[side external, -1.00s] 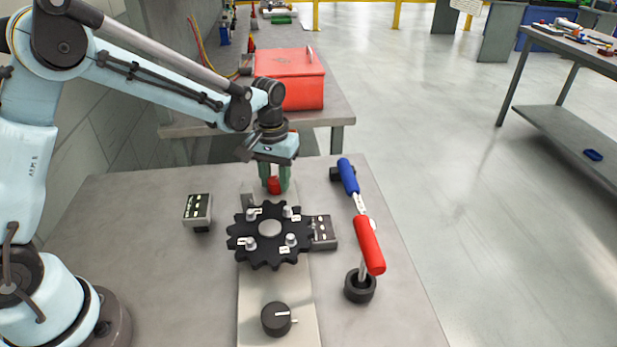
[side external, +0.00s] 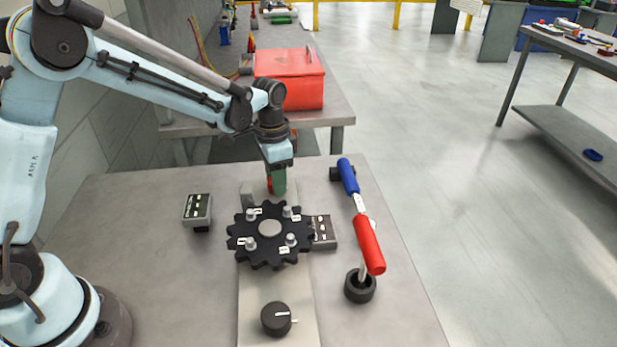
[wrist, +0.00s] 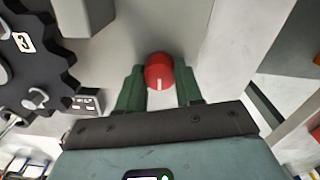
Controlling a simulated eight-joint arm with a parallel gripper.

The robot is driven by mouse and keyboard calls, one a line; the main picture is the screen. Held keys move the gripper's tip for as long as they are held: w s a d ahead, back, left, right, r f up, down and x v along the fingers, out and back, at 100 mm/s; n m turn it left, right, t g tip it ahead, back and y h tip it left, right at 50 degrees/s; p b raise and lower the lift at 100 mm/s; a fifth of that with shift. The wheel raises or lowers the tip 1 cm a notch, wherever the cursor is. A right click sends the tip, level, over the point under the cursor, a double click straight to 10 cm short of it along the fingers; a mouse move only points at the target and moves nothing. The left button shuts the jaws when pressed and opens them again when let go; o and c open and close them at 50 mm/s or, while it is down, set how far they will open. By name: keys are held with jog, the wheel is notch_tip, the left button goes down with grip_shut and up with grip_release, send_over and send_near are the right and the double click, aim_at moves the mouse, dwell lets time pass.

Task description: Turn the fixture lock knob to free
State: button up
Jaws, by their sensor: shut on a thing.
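A red knob (wrist: 159,68) with a white index line shows in the wrist view, between my green fingers. Its line points toward my gripper's body. In the side view the red knob (side external: 269,186) is mostly hidden behind a finger, at the far end of the pale fixture plate (side external: 256,290). My gripper (side external: 276,187) points down there and is shut on the red knob. A black knob (side external: 276,320) with a white line stands at the near end of the plate. I see no readable label at either knob.
A black toothed disc (side external: 270,228) with several posts sits mid-plate, close to my gripper. A lever with blue and red grips (side external: 368,245) stands to the right. Small grey boxes (side external: 198,208) flank the disc. The table's left front is clear.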

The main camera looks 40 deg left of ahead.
jog(key=shift+m, duration=0.6)
jog(key=o, duration=1)
jog(key=shift+o, duration=0.2)
jog(key=shift+r, duration=0.1)
notch_tip(320, 180, up, 12)
jog(key=s+a+n+t, duration=0.1)
jog(key=s+n+t, duration=0.6)
jog(key=s, duration=0.8)
jog(key=shift+s+f, duration=0.25)
jog(key=shift+f, duration=0.1)
